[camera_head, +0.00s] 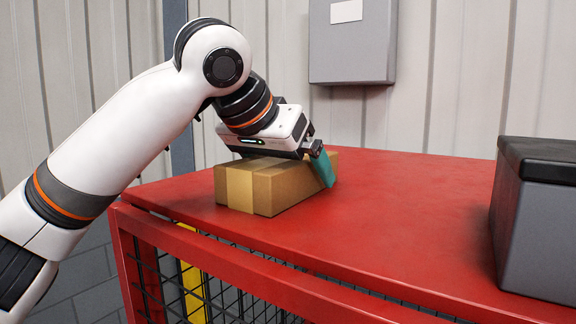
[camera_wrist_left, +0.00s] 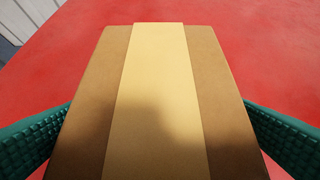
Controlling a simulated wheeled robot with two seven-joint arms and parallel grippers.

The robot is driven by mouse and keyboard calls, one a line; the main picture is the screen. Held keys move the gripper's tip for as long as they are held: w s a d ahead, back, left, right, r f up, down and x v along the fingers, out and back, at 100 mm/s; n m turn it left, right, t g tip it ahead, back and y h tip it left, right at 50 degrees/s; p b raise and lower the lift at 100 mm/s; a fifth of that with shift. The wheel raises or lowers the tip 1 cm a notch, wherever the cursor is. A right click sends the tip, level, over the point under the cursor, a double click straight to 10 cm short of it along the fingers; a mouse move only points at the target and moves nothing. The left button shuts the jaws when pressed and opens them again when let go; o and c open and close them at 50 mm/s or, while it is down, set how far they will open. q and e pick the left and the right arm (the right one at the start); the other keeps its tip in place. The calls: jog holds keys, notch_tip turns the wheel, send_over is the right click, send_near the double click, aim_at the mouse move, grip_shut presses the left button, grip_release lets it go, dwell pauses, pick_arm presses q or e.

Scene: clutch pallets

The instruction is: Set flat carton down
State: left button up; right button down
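The flat carton (camera_head: 262,190) is a brown box with a paler tape band. In the head view it rests on, or just at, the red table top (camera_head: 400,200), near its left end. My left gripper (camera_head: 318,170) is over the carton from above, with one green finger pad against its right side. In the left wrist view the carton (camera_wrist_left: 160,100) fills the middle, with green finger pads at its left and right sides. Small gaps beside the pads cannot be judged, but the pads appear to touch the carton. My right gripper is not in view.
A grey bin with a black lid (camera_head: 535,210) stands on the table at the right. The table top between the carton and the bin is clear. A grey wall box (camera_head: 352,50) hangs behind. Black wire mesh (camera_head: 230,285) closes the side below the table top.

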aim_at(247, 167)
pick_arm(q)
jog(key=shift+r, duration=0.1)
jog(key=shift+s+a+r, duration=0.15)
jog(key=shift+s, duration=0.05)
jog(key=b+v, duration=0.3)
jog(key=v, duration=0.8)
jog(key=shift+s+a+r, duration=0.1)
jog(key=shift+s+r, duration=0.05)
